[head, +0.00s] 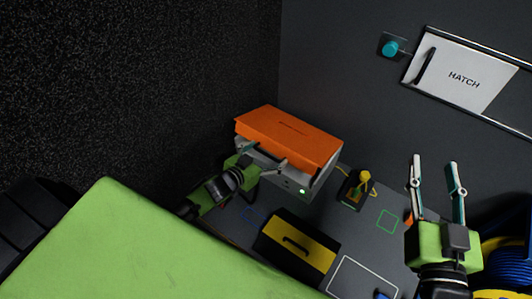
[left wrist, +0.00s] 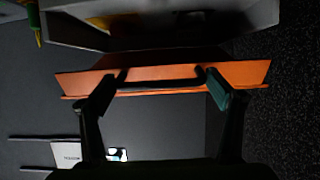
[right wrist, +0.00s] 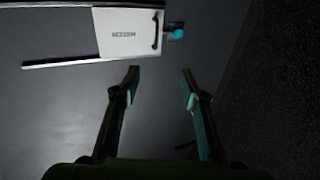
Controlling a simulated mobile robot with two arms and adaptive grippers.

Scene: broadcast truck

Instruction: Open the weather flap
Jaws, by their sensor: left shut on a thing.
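The weather flap (head: 290,135) is an orange panel over a grey box (head: 322,188) by the dark wall. In the left wrist view, the orange flap (left wrist: 160,75) carries a black bar handle (left wrist: 160,85). My left gripper (head: 264,158) is at the flap's front edge. In the left wrist view, its fingers (left wrist: 163,82) are at the two ends of the handle, shut on it. The grey box's open side (left wrist: 200,28) shows above the flap there. My right gripper (head: 435,163) is open and empty, and also shows in the right wrist view (right wrist: 158,72).
A white hatch panel (head: 462,75) with a black handle and a teal knob (head: 391,48) are on the back wall. A yellow-and-black case (head: 297,248) lies in front of the box. A yellow-topped device (head: 359,188) stands right of the box. Blue cable (head: 508,247) is at far right.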

